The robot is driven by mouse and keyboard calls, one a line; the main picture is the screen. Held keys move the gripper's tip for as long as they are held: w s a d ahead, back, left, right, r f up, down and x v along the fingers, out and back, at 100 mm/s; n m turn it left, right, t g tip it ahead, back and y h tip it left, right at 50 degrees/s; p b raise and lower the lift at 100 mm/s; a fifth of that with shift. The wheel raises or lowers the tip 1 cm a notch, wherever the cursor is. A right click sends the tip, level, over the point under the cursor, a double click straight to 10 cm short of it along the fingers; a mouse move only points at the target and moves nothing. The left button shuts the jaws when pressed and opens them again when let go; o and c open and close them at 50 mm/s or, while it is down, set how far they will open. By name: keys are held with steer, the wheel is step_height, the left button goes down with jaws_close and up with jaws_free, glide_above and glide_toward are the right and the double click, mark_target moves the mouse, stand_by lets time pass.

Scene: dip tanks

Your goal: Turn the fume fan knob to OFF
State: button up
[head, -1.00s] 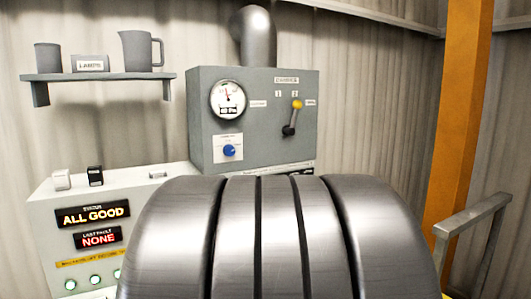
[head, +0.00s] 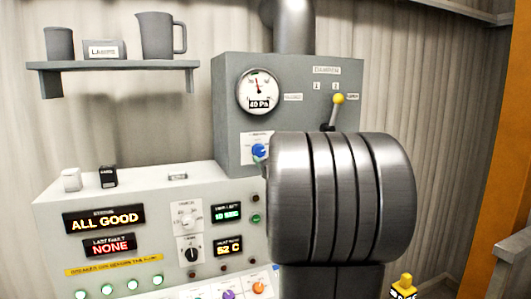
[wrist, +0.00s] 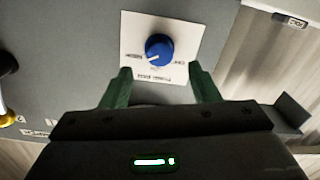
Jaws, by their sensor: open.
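The fume fan knob (wrist: 159,49) is a round blue knob on a white label plate (wrist: 185,30), seen upside down in the wrist view. Its white mark points left, toward small lettering; more lettering is at the right, both too small to read surely. In the head view the knob (head: 259,151) shows on the front of the grey damper box, just left of my arm. My gripper (wrist: 161,72) is open, its two green fingers apart below and to either side of the knob, holding nothing. In the head view my gripper is hidden behind my arm.
The grey box (head: 230,85) also bears a gauge (head: 259,92) and a yellow-tipped damper lever (head: 333,111). Below is a sloped panel (head: 60,235) with lit displays, switches and other knobs. A shelf (head: 120,65) holds a jug and a cup. An orange post (head: 515,150) stands right.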

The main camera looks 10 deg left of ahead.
mark_target(261, 152)
steer(key=shift+x, duration=2.6)
steer(key=c, duration=1)
steer(key=shift+o, duration=0.2)
